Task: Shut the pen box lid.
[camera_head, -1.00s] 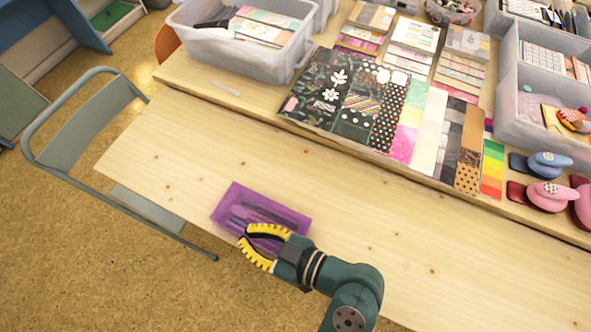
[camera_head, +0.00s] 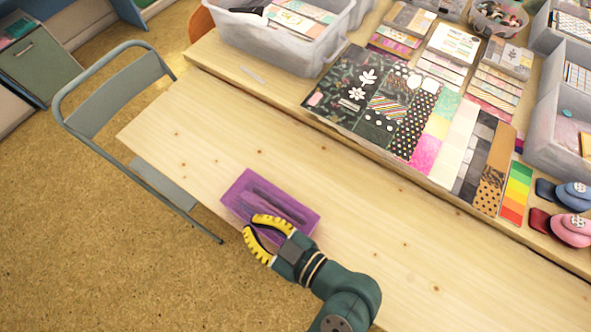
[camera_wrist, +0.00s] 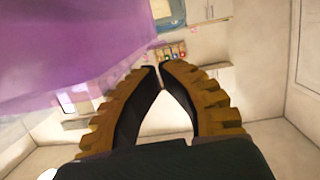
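The pen box (camera_head: 237,189) is purple and see-through and lies on the wooden table near its front edge. Dark pens (camera_head: 275,203) show inside it. I cannot make out the lid's angle in the head view. My gripper (camera_head: 249,222) has yellow ribbed fingers and is at the box's near side, overlapping its front edge in the picture. Its fingertips meet, with nothing seen between them. In the wrist view, the fingertips (camera_wrist: 160,67) are together, and a large purple see-through panel (camera_wrist: 70,50) fills the upper left, close to the left finger. Contact is unclear.
The wooden table (camera_head: 200,115) is bare around the box. Patterned paper sheets (camera_head: 375,105), a grey bin (camera_head: 290,42) and blue and red punches (camera_head: 568,210) lie on the raised back part. A grey chair (camera_head: 115,100) stands at the left end.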

